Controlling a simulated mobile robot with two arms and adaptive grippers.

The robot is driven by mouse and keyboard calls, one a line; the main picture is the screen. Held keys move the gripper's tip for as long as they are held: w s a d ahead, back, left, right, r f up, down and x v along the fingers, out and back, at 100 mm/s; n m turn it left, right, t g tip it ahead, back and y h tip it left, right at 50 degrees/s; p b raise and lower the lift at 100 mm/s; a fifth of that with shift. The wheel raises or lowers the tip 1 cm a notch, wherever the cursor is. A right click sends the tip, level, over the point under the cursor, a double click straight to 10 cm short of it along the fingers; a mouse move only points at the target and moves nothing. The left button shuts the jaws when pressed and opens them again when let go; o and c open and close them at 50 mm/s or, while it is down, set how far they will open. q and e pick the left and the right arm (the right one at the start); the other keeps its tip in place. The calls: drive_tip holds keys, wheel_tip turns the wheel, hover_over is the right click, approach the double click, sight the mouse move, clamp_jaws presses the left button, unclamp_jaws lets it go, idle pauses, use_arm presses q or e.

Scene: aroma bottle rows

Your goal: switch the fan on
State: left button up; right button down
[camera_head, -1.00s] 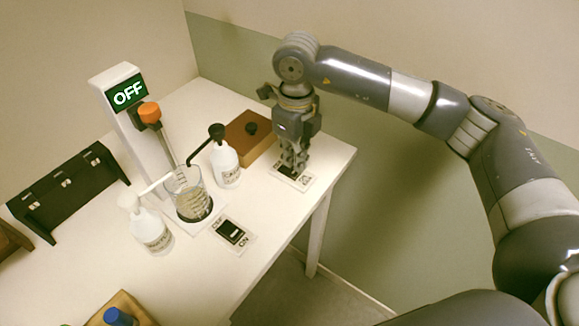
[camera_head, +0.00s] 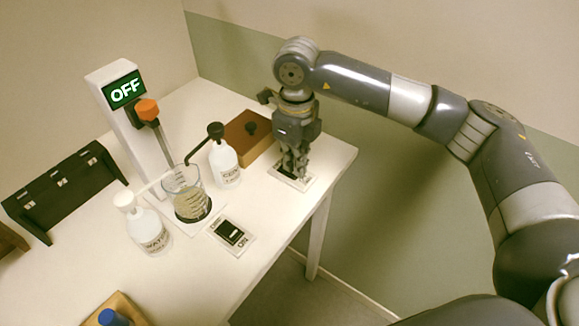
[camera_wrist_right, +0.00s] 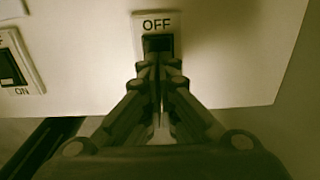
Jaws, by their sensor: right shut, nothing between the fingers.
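A white switch plate (camera_head: 277,171) lies near the right edge of the table. In the right wrist view the plate (camera_wrist_right: 155,18) reads OFF at the top, with a dark rocker (camera_wrist_right: 158,43) below it. My right gripper (camera_head: 296,172) is shut and empty, pointing down over this plate. In the wrist view its fingertips (camera_wrist_right: 158,60) overlap the near part of the rocker; I cannot tell whether they touch it. The plate's near end is hidden behind the fingers. I see no clear fan. My left gripper is not in view.
A second OFF/ON switch (camera_head: 232,234) lies beside the beaker (camera_head: 183,192). Two white bottles (camera_head: 226,165) (camera_head: 148,232) flank the beaker. A white post with a green OFF display (camera_head: 124,90) and a brown box (camera_head: 250,134) stand behind. A dark rack (camera_head: 66,190) is left.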

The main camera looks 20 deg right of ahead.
drive_tip(key=shift+f, duration=0.2)
drive_tip(key=shift+s, duration=0.1)
drive_tip(key=shift+r+p, duration=0.4)
drive_tip(key=shift+r, duration=0.45)
drive_tip(key=shift+r+p, duration=1.3)
drive_tip(key=shift+r, duration=1.4)
